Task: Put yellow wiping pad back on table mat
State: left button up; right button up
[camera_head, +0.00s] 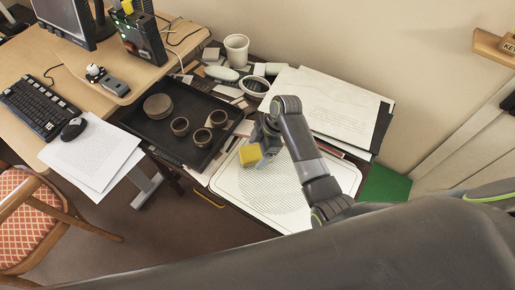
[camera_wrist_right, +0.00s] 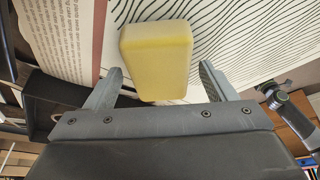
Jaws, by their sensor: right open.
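The yellow wiping pad (camera_head: 250,155) is a small block at the upper left part of the table mat (camera_head: 268,200), which is white with fine wavy lines. My right gripper (camera_head: 262,147) is open at the pad. In the right wrist view the pad (camera_wrist_right: 157,55) stands between the two fingers of the gripper (camera_wrist_right: 160,76), with a gap to each finger. I cannot tell whether the pad touches the mat (camera_wrist_right: 235,30). My left gripper is not in view.
A black tray (camera_head: 150,128) with several brown cups is left of the mat. Stacked papers (camera_head: 325,105) lie behind it, and a white cup (camera_head: 237,50) stands farther back. The desk (camera_head: 60,65) with keyboard is at left. The mat's front is clear.

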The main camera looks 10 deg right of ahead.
jog(key=shift+r, duration=0.1)
jog(key=v, duration=1.2)
